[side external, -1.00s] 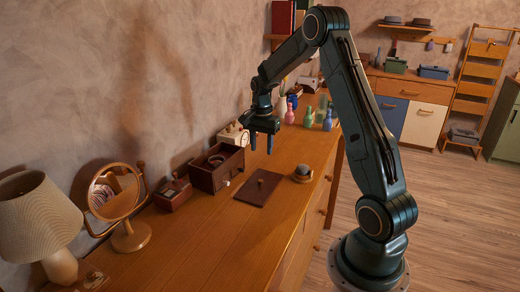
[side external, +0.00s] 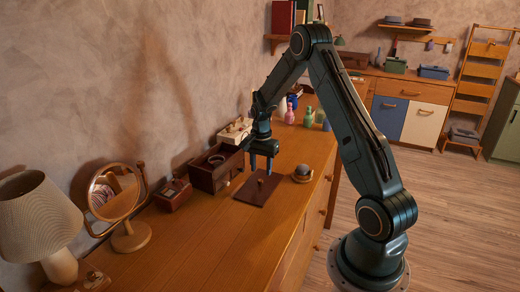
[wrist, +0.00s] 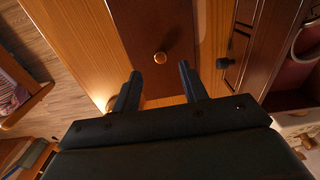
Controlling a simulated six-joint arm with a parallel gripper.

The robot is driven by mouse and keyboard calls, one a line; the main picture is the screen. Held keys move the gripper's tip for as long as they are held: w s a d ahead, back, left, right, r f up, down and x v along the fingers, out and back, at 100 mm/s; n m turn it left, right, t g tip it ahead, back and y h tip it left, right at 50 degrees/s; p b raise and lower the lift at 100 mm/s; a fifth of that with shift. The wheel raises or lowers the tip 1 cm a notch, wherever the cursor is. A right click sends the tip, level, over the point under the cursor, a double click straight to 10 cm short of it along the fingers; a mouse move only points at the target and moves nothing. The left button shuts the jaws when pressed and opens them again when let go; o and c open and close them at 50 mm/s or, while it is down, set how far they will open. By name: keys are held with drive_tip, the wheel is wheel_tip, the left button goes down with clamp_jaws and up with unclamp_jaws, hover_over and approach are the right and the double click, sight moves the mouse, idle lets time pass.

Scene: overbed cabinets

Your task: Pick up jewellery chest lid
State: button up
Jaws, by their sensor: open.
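The jewellery chest lid (side external: 265,194) is a flat dark brown panel with a small knob. It lies on the wooden dresser top in front of the open chest. The dark brown chest (side external: 206,179) stands behind the lid, near the wall.
A small dark red box (side external: 172,195) sits left of the chest, and a cream box (side external: 234,131) behind it. A round grey-topped object (side external: 302,173) is right of the lid. A mirror (side external: 130,236) and lamp (side external: 60,270) stand at left.

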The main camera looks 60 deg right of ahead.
sight(260, 180)
drive_tip(key=shift+w+a+f, duration=0.1)
drive_tip(key=shift+f, duration=2.3)
clamp_jaws()
